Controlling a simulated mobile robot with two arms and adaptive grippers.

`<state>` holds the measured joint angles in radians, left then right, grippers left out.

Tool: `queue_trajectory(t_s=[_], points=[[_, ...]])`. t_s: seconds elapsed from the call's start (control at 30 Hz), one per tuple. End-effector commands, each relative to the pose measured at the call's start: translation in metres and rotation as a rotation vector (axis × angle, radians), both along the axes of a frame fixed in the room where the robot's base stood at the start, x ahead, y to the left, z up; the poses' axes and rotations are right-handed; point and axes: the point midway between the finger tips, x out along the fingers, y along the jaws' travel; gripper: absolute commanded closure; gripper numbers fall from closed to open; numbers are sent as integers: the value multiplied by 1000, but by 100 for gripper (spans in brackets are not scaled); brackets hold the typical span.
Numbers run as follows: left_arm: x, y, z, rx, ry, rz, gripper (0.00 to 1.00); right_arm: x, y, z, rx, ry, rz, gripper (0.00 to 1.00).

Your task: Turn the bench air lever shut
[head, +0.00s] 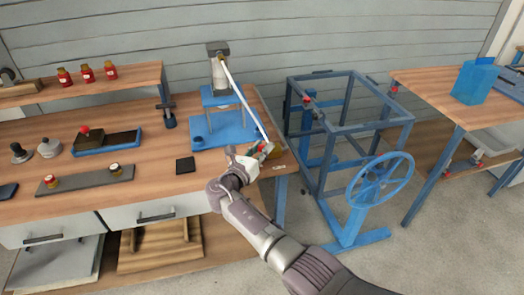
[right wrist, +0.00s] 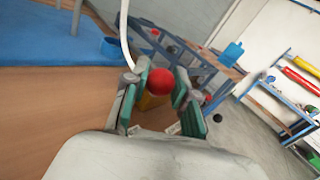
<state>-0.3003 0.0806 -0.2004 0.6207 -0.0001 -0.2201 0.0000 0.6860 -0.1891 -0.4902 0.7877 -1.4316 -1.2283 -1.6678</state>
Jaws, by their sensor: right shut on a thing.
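The bench air lever shows in the right wrist view as a red ball knob (right wrist: 160,82) with a yellow part (right wrist: 153,102) behind it. It sits at the right front corner of the bench, where my right gripper (head: 262,152) mostly hides it in the head view. In the right wrist view the green-padded fingers of my right gripper (right wrist: 160,98) stand on either side of the knob and are shut on the lever. The lever's exact angle is hidden. My left gripper is not in view.
A white hose (head: 243,98) runs from the blue-based press (head: 222,135) down to the bench corner. A black pad (head: 185,165) lies left of my gripper. A blue frame with a handwheel (head: 380,180) stands to the right. Open floor lies in front of it.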

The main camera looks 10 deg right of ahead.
Motion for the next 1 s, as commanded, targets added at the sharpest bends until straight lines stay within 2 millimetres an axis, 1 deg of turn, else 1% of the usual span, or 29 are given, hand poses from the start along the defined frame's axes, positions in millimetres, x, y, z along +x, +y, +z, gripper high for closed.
queue_trajectory(t_s=[0.17, 0.2, 0.33, 0.37, 0.63, 0.73, 0.87, 1.0], points=[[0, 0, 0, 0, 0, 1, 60, 1, 1, 1, 1, -2, 3, 100], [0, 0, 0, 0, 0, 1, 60, 1, 1, 1, 1, -2, 4, 71], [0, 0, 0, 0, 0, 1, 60, 1, 1, 1, 1, -2, 3, 50], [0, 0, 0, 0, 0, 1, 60, 1, 1, 1, 1, -2, 3, 47], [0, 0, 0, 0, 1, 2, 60, 0, 0, 1, 1, -2, 2, 47], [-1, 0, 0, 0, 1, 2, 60, 1, 0, 6, 2, -4, 2, 47], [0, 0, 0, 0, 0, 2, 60, 0, 0, 25, 3, -7, 3, 47], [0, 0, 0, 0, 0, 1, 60, 0, 1, 54, 4, -7, 3, 47]])
